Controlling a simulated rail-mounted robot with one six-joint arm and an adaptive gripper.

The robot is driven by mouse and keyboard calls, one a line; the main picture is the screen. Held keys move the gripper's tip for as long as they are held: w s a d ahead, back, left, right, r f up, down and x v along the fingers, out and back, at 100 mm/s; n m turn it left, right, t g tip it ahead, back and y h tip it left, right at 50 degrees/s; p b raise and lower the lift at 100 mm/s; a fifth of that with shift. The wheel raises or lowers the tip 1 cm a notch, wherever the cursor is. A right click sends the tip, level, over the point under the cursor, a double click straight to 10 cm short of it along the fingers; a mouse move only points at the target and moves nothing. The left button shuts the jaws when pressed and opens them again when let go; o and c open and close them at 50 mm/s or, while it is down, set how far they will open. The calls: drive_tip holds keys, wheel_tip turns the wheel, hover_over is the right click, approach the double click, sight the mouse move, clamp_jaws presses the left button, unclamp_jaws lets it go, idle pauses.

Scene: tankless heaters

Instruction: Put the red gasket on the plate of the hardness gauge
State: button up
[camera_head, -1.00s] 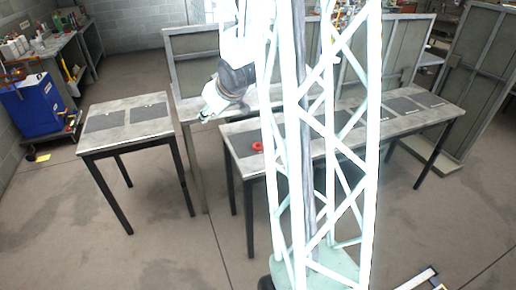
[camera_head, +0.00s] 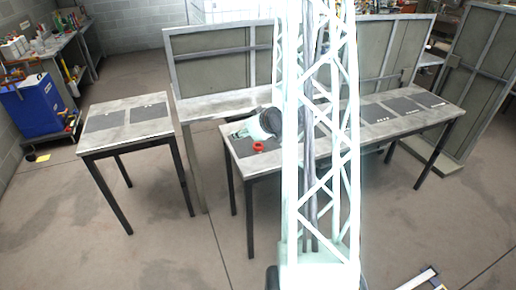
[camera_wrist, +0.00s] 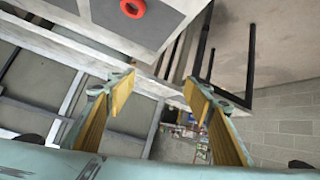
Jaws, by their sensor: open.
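The red gasket (camera_head: 258,147) is a small ring lying on a dark mat at the left end of the long table. It also shows at the top edge of the wrist view (camera_wrist: 133,7), on the dark mat. My gripper (camera_head: 234,133) is at the left end of that table, a little left of the gasket in the head view. In the wrist view its two fingers (camera_wrist: 160,84) are wide apart with nothing between them. I cannot make out the hardness gauge or its plate in either view.
The long table (camera_head: 437,113) carries more dark mats to the right. A smaller table (camera_head: 103,146) with two dark mats stands to the left, across a gap. Framed panels (camera_head: 200,70) stand behind. My lattice column hides the long table's middle.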

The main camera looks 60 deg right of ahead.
drive_tip(key=s+d+f, duration=0.2)
drive_tip(key=s+f, duration=0.1)
drive_tip(key=s+d+f+m+t, duration=0.1)
drive_tip(key=s+d+f, duration=0.1)
drive_tip(key=s+f, duration=0.1)
drive_tip(key=s+d+f+m+t, duration=0.1)
drive_tip(key=s+d+f, duration=0.1)
drive_tip(key=s+f, duration=0.1)
drive_tip(key=shift+s+f+h, duration=0.35)
drive_tip(key=shift+f+h, duration=0.05)
drive_tip(key=shift+f, duration=0.4)
drive_tip(key=shift+s+d+f+m+t+h, duration=0.15)
drive_tip(key=shift+s+f+m, duration=0.1)
drive_tip(key=shift+s, duration=0.15)
drive_tip(key=shift+s+d+f+m+t+h, duration=0.1)
drive_tip(key=shift+s+f+m+t+h, duration=0.1)
drive_tip(key=shift+s, duration=0.15)
approach(257, 144)
drive_tip(key=shift+b+x, duration=0.35)
drive_tip(key=shift+x, duration=0.85)
drive_tip(key=shift+f, duration=0.2)
drive_tip(key=shift+x, duration=2.5)
drive_tip(key=shift+c, duration=0.6)
drive_tip(key=c, duration=0.9)
drive_tip(key=shift+r, duration=0.25)
